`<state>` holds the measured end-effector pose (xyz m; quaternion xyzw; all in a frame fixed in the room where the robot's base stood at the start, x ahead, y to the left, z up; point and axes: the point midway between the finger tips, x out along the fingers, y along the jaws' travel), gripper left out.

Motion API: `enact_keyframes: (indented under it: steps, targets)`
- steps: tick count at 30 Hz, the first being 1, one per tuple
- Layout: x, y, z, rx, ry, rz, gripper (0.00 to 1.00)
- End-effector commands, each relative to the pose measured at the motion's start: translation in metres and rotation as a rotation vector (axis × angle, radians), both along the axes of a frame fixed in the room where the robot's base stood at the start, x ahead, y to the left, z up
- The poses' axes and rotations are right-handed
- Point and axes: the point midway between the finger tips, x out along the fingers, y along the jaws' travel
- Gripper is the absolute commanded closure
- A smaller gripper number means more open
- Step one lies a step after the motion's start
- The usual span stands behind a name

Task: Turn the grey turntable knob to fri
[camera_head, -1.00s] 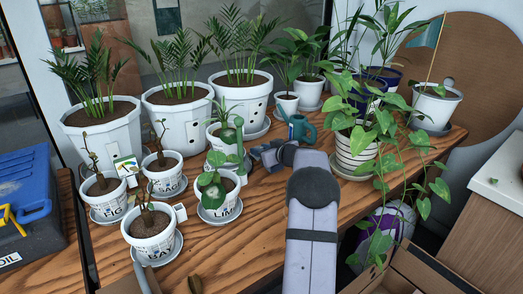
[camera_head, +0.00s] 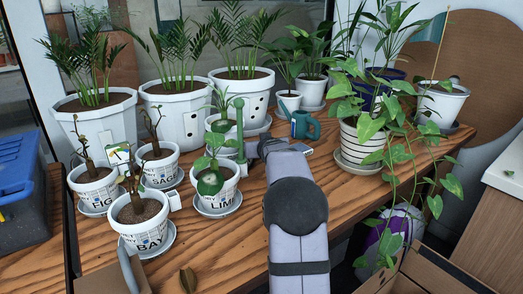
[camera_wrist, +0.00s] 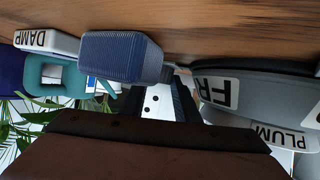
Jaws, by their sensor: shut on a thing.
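In the wrist view, a grey curved rim (camera_wrist: 265,88) carries a white label whose visible letters are "FR"; the rest is cut off by the view. My gripper (camera_wrist: 160,78) reaches in beside the rim and is shut on the knob, which is mostly hidden by the fingers. In the head view, my gripper (camera_head: 262,148) is low over the wooden table, right of the LIME pot. My forearm covers most of the spot, so the turntable cannot be made out there.
The LIME pot (camera_head: 215,190) and a green post (camera_head: 240,128) stand close left of my gripper. A teal watering can (camera_head: 303,126) stands just behind right, with a DAMP label (camera_wrist: 35,40) near it. A striped pot (camera_head: 358,150) with trailing leaves stands right. Bare table (camera_head: 230,235) lies in front.

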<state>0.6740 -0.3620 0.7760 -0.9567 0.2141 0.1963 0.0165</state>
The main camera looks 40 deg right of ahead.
Motion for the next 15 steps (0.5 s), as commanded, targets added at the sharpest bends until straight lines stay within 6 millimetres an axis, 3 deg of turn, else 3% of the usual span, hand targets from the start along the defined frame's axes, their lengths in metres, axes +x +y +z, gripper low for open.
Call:
enact_keyframes:
  steps: [10, 11, 12, 13, 15]
  targets:
    - [-0.0006, -0.0005, -0.0003, 0.0, 0.0, -0.016, 0.94]
    - [-0.0006, -0.0005, -0.0003, 0.0, 0.0, -0.016, 0.69]
    - [-0.0006, -0.0005, -0.0003, 0.0, 0.0, -0.016, 0.6]
    - [-0.0006, -0.0005, -0.0003, 0.0, 0.0, -0.016, 0.53]
    - [-0.0006, -0.0004, -0.0003, 0.0, 0.0, -0.015, 0.53]
